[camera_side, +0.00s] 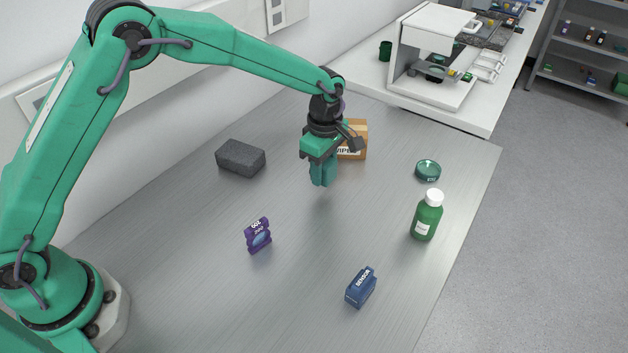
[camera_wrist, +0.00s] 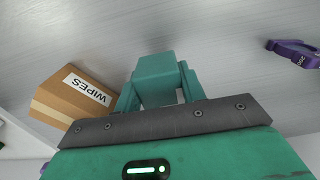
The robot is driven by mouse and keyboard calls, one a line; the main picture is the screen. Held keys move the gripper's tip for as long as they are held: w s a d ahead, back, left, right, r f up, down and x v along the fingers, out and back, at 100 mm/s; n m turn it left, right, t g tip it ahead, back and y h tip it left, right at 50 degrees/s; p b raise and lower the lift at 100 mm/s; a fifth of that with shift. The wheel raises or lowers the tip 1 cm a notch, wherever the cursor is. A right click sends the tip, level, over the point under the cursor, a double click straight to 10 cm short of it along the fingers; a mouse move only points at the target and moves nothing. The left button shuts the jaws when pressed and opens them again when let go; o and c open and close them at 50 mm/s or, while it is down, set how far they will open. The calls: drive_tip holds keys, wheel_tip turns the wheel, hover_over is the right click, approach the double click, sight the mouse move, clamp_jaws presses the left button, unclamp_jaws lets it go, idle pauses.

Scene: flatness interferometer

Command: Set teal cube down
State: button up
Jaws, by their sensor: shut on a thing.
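The teal cube (camera_wrist: 156,68) is between the teal fingers of my gripper (camera_wrist: 157,84) in the wrist view. My gripper (camera_side: 322,172) is shut on it. In the side view the gripper points down over the middle of the grey table (camera_side: 300,260), and there is a gap between its tips and the table surface. There the cube and the fingers are much the same colour and hard to tell apart.
A brown wipes box (camera_side: 358,133) stands close behind my gripper.

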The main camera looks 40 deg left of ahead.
sight(323, 180)
drive_tip(key=shift+w+a+f, duration=0.1)
drive_tip(key=shift+w, duration=0.1)
drive_tip(key=shift+f, duration=2)
drive_tip(key=shift+f, duration=0.15)
drive_tip(key=o, duration=1.1)
drive_tip(key=shift+o, duration=0.2)
wheel_tip(323, 180, up, 12)
drive_tip(key=shift+s+r, duration=0.1)
drive_tip(key=shift+r, duration=0.15)
